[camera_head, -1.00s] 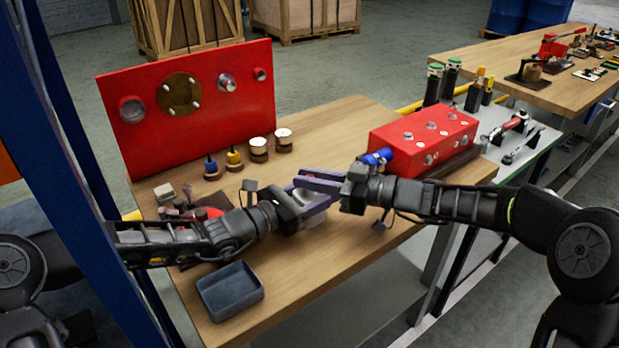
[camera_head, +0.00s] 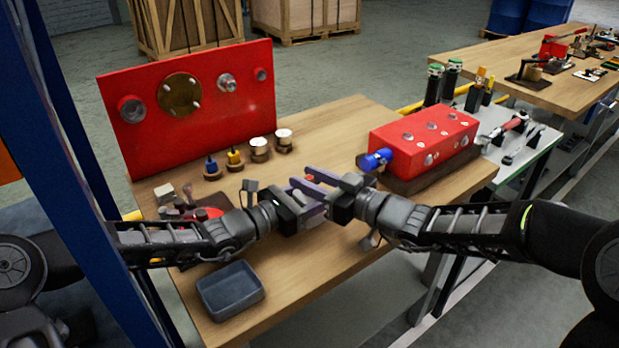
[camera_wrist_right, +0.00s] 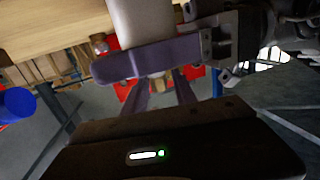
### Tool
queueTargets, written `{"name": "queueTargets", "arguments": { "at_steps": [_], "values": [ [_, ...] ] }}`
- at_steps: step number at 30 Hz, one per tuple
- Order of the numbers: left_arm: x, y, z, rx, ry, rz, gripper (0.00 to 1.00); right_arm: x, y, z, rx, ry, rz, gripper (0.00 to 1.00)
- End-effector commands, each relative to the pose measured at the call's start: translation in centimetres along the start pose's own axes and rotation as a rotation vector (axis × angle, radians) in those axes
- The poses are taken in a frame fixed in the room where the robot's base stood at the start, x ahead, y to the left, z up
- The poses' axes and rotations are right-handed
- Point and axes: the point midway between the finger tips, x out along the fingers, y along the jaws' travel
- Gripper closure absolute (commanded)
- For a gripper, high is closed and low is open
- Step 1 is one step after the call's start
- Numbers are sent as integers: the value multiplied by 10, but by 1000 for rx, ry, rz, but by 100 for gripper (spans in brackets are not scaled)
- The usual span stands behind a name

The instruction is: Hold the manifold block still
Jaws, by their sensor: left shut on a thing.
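The manifold block (camera_head: 425,138) is a red block with several silvery fittings on top and side, at rest on a dark base on the right of the bench. A blue fitting (camera_head: 376,160) sticks out of its left end; a blue round end (camera_wrist_right: 15,103) shows in the right wrist view. My left gripper (camera_head: 318,208) is shut on a pale cylindrical part (camera_wrist_right: 143,22), mostly hidden in the head view. My right gripper (camera_head: 306,182) is open and faces the left one closely; whether it touches the part is unclear. Neither gripper touches the block.
A red upright panel (camera_head: 200,95) stands at the back left. Small knobs and capped pots (camera_head: 260,150) stand before it. A grey tray (camera_head: 230,290) lies at the front. A side table with tools (camera_head: 520,145) adjoins at right.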

Motion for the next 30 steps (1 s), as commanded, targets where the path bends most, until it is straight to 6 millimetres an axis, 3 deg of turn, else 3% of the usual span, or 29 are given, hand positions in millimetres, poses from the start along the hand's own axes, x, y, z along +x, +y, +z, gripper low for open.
{"name": "queueTargets", "arguments": {
  "at_steps": [9,26,30],
  "values": [
    [0,0,0,0,0,0,100,0,-1,-1,9,2,179,67],
    [0,0,0,0,0,0,100,0,0,0,10,2,192,67],
    [0,0,0,0,0,0,100,0,0,0,10,2,192,77]
  ]
}}
